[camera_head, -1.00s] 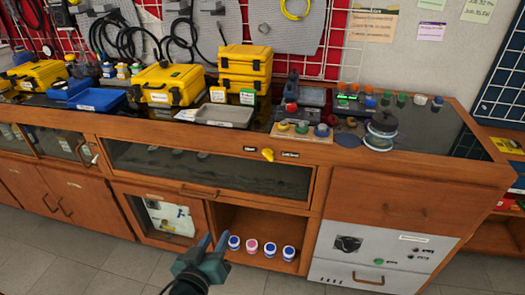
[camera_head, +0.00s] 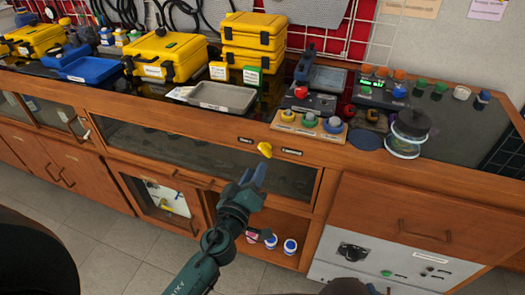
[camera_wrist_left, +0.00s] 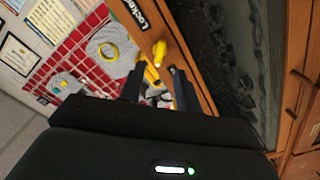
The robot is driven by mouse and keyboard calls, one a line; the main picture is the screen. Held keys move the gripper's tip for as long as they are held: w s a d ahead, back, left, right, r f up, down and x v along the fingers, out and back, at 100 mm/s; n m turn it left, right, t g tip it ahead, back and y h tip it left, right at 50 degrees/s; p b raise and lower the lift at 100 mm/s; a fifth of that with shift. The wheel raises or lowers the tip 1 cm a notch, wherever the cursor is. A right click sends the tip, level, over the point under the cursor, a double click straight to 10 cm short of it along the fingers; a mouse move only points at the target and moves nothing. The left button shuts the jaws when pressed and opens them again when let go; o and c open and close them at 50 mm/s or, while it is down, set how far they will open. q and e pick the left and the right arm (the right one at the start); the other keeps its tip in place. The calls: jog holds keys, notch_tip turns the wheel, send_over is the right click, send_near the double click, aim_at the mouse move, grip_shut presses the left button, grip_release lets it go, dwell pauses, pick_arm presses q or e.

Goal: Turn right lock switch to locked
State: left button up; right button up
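The yellow lock switch (camera_head: 265,149) sits on the wooden front rail of the bench, between a left label (camera_head: 245,139) and a right label (camera_head: 291,152). The label text is too small to read in the head view. In the left wrist view the yellow switch (camera_wrist_left: 160,52) is just beyond the fingertips, and a black label reading "Locked" (camera_wrist_left: 137,13) is near it. My left gripper (camera_head: 253,173) is just below the switch, apart from it. Its fingers are spread and empty in the left wrist view (camera_wrist_left: 155,78). My right gripper is not in view.
A small board with colored buttons (camera_head: 310,122) stands on the bench above the switch. A grey tray (camera_head: 221,97) and yellow cases (camera_head: 165,58) are further left. A glass-fronted drawer (camera_head: 150,140) and an open shelf with small jars (camera_head: 289,246) are below.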

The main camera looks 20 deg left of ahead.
aim_at(264, 153)
pick_arm(q)
jog(key=w+p, duration=0.1)
jog(key=w, duration=0.5)
jog(key=shift+w+d, duration=0.15)
jog(key=shift+w, duration=0.15)
grip_shut()
